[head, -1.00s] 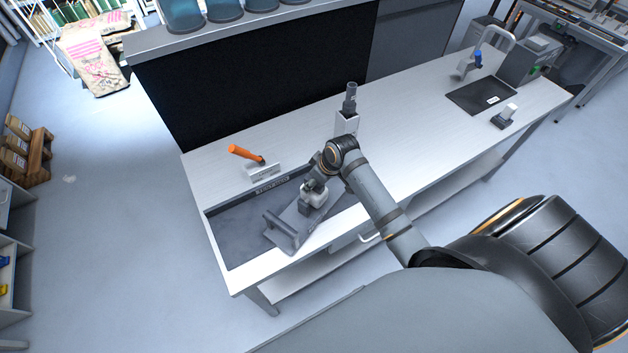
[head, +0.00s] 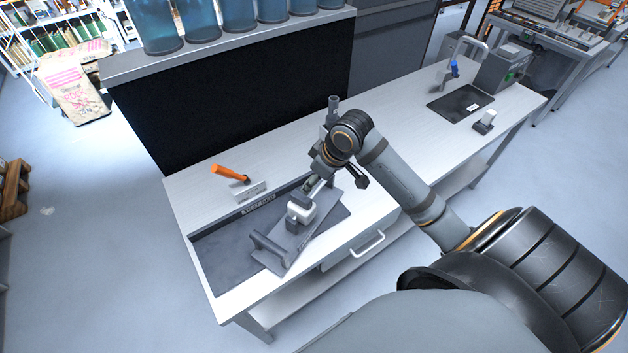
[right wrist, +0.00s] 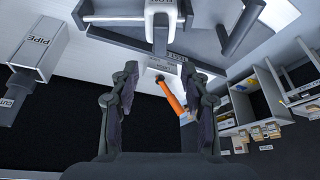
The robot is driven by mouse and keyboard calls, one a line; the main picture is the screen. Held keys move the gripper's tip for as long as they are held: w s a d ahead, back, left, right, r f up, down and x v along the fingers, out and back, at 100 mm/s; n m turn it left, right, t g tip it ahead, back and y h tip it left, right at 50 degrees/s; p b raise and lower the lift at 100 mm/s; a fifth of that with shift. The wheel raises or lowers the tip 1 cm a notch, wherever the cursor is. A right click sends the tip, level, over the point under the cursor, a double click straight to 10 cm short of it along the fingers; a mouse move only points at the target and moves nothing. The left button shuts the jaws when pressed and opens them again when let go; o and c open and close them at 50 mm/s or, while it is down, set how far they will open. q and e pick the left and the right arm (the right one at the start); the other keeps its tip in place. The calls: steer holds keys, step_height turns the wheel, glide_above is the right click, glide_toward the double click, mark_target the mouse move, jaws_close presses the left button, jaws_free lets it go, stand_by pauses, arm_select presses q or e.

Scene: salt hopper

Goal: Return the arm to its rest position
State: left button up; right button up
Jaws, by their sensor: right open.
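My right arm (head: 395,185) reaches in from the right in the head view. Its gripper (head: 340,182) is above and to the right of the white block on a grey plate fixture (head: 298,245), apart from it as far as I can tell. The right wrist view shows the gripper (right wrist: 161,75) with its two dark fingers spread wide and nothing between them in grip. The white block (head: 300,209) sits on the fixture; it also shows at the top of the right wrist view (right wrist: 160,12). My left gripper is not in view.
The fixture lies over a dark mat (head: 215,262) on the white bench. An orange-handled tool (head: 229,173) rests in a small holder behind it. A holder marked PIPE (right wrist: 38,48) shows in the wrist view. Blue containers (head: 200,20) line the back ledge.

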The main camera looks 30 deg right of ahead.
stand_by(0.4)
steer(key=s+a+f+m+h, duration=0.15)
steer(key=s+f, duration=0.25)
steer(key=s, duration=0.4)
steer(key=s+a+f+m+h, duration=0.1)
steer(key=s+f+m, duration=0.2)
steer(key=s+f, duration=0.3)
steer(key=s+d+f+g+b, duration=0.1)
steer(key=d+f+b, duration=0.15)
steer(key=f, duration=1.15)
steer(key=s+d+f+g+b, duration=0.1)
steer(key=f+b, duration=0.2)
steer(key=f, duration=1.1)
steer(key=s+f+b, duration=0.4)
steer(key=s+f, duration=1.5)
steer(key=f, duration=0.4)
steer(key=shift+d+f+g+b, duration=0.25)
steer(key=shift+d+g+b, duration=0.15)
steer(key=shift+d, duration=0.05)
